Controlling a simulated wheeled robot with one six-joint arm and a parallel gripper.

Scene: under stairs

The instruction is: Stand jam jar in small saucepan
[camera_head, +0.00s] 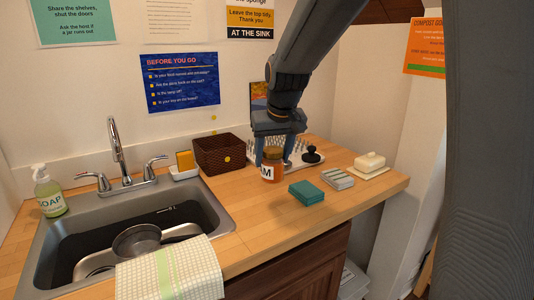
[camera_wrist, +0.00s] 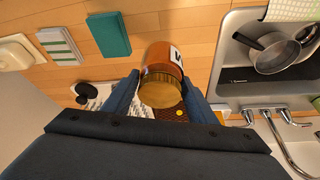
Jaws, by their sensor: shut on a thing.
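The jam jar (camera_head: 271,166), orange with a white label and a gold lid, is upright at the counter's back, between the fingers of my gripper (camera_head: 273,152). In the wrist view the jar (camera_wrist: 163,62) sits between both fingertips of my gripper (camera_wrist: 160,90), lid towards the camera. Whether its base touches the counter I cannot tell. The small saucepan (camera_head: 136,240) is in the sink at the left, apart from the gripper. In the wrist view the saucepan (camera_wrist: 272,56) looks empty, its handle pointing to the upper left.
The saucepan rests by another metal vessel in the sink (camera_head: 225,222). A striped towel (camera_head: 170,272) hangs over the sink's front edge. A brown basket (camera_head: 216,155) and the tap (camera_head: 117,145) stand behind. A teal box (camera_head: 306,192), striped block (camera_head: 338,178) and butter dish (camera_head: 370,163) are right.

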